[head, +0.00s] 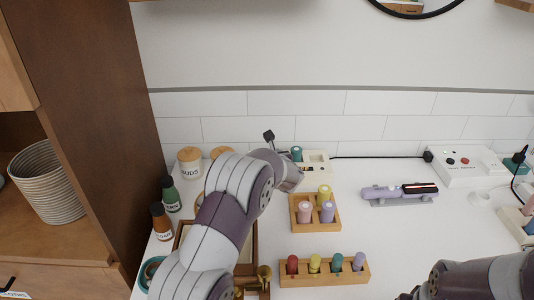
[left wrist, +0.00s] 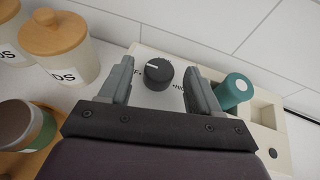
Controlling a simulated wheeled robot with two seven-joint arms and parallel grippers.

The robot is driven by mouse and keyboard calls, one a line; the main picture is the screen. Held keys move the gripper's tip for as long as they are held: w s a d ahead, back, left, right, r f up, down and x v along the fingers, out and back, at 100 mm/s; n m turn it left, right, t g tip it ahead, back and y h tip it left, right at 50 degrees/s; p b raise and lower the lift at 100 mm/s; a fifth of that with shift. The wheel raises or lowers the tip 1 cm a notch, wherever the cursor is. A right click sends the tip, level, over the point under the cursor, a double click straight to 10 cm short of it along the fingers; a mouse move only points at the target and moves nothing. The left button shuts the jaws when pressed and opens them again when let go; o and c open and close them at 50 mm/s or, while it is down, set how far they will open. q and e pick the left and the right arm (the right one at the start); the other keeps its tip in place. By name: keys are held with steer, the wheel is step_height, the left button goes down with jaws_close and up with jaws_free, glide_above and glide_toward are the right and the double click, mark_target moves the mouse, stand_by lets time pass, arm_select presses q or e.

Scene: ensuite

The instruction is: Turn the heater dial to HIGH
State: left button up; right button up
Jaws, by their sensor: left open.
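The heater is a cream box (left wrist: 265,140) with a black round dial (left wrist: 158,72) in the left wrist view. The dial's white pointer line points to the upper left. A partly hidden label ending in "F" is left of the dial, and part of another label shows to its right. My left gripper (left wrist: 158,66) is open, with one finger on each side of the dial and visible gaps between. In the head view the left gripper (head: 287,170) is at the cream box (head: 318,166), and the arm hides the dial. My right arm is at the bottom right, its fingers unclear.
A teal cylinder (left wrist: 233,90) sits in the box, close to the right finger. Lidded jars (left wrist: 60,40) stand to the left. Wooden blocks with coloured pegs (head: 325,272) and a lilac hair tool (head: 400,192) lie on the white counter. The tiled wall is behind.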

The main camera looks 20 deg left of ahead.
arm_select(q)
steer(key=shift+w+a+f, duration=0.2)
steer(key=shift+w+a, duration=0.1)
steer(key=shift+w, duration=0.15)
